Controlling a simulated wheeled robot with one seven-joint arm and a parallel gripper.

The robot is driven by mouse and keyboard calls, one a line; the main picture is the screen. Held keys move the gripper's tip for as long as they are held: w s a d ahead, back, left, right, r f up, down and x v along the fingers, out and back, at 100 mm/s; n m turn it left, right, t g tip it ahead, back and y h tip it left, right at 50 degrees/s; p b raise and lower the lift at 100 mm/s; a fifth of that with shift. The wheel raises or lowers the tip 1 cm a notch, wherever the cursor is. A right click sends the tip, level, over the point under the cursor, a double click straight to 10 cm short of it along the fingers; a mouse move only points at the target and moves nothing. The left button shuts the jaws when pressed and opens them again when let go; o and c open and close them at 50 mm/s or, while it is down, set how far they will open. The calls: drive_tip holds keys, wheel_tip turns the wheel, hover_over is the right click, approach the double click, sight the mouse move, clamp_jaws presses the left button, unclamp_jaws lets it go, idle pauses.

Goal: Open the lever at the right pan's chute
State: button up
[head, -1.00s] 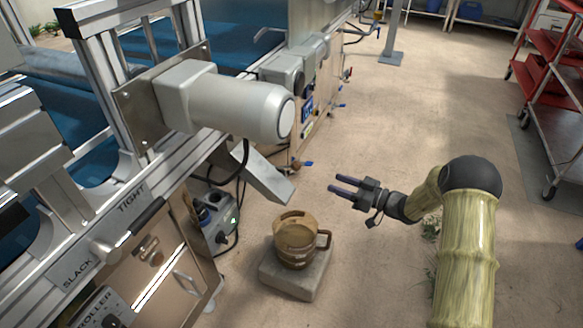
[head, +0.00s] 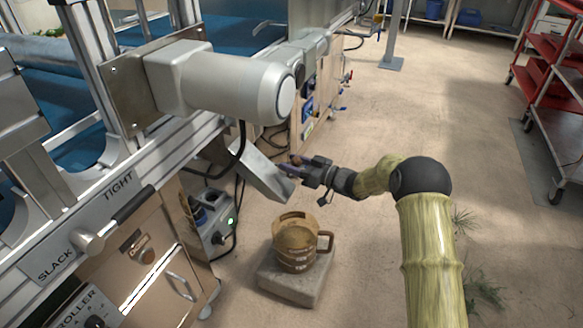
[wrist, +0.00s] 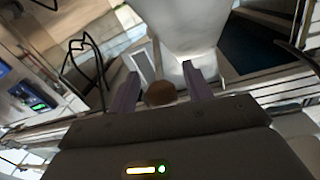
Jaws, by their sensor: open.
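The metal chute (head: 258,178) slopes down from the machine's side, below the big grey motor. My gripper (head: 288,166) is at the chute's right side, with its dark purple fingers pointing left at it. In the wrist view the two fingers (wrist: 160,88) stand apart, and a small round brown thing (wrist: 160,94) shows between them. It looks like a knob, but I cannot tell whether it is the lever's end or whether the fingers touch it. The lever is otherwise not clear in the head view. The right pan cannot be made out.
A brown jug (head: 296,250) stands on a stone block (head: 290,284) below the chute. The grey motor (head: 235,88) juts out above. A socket box (head: 212,225) with cables is left of the chute. A red trolley (head: 560,75) stands far right. Open floor lies between.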

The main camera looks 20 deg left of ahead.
drive_tip(key=shift+a, duration=0.4)
clamp_jaws()
